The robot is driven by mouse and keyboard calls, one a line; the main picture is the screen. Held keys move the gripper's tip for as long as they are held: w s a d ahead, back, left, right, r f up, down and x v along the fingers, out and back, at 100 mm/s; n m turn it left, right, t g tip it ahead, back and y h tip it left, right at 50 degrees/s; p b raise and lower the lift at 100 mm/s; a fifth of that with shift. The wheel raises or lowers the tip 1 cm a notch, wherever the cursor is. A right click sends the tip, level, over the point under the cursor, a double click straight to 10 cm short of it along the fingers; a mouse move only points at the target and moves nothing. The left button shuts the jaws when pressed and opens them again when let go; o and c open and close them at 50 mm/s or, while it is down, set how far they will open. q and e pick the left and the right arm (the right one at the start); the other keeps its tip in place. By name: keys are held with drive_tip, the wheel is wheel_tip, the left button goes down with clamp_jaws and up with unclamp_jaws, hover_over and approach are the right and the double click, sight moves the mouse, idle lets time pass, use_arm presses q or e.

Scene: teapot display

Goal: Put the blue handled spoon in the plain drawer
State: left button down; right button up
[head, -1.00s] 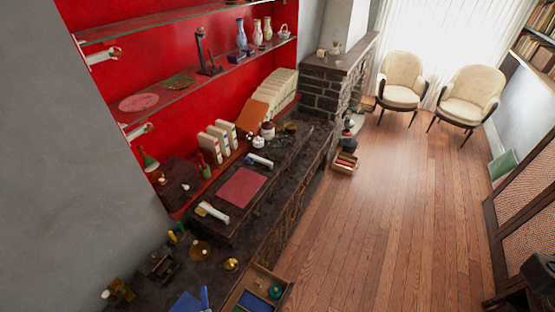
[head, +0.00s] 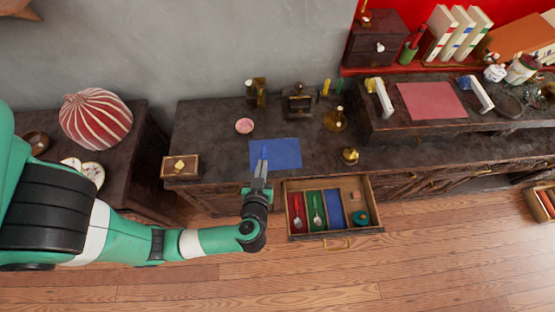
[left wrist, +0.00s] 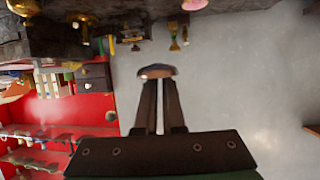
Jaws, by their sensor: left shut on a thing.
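My left gripper (head: 262,170) is over the front edge of the dark cabinet, by the blue mat (head: 287,154). It is shut on the blue handled spoon (head: 264,152), whose blue end shows just past the fingertips against the mat. In the left wrist view a rounded brownish piece (left wrist: 157,71) shows at the closed fingertips (left wrist: 159,84); I cannot tell which part of the spoon it is. An open wooden drawer (head: 335,237) is just right of the gripper. It has red, green and blue lined compartments and bare wood ones. My right gripper does not show.
Spoons lie in the red (head: 297,211) and green (head: 316,208) compartments; the blue one (head: 335,211) looks empty. A teal round item (head: 361,217) is at the drawer's right. A wooden box (head: 181,167), pink dish (head: 244,126) and brass bell (head: 350,156) stand on the cabinet.

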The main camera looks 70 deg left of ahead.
use_arm(q)
wheel_tip(320, 180, down, 8)
drive_tip(key=a+b, duration=0.2)
drive_tip(key=b, duration=0.3)
drive_tip(key=shift+s+n+g, duration=0.4)
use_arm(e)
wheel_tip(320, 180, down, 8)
use_arm(q)
drive_tip(key=shift+f, duration=0.1)
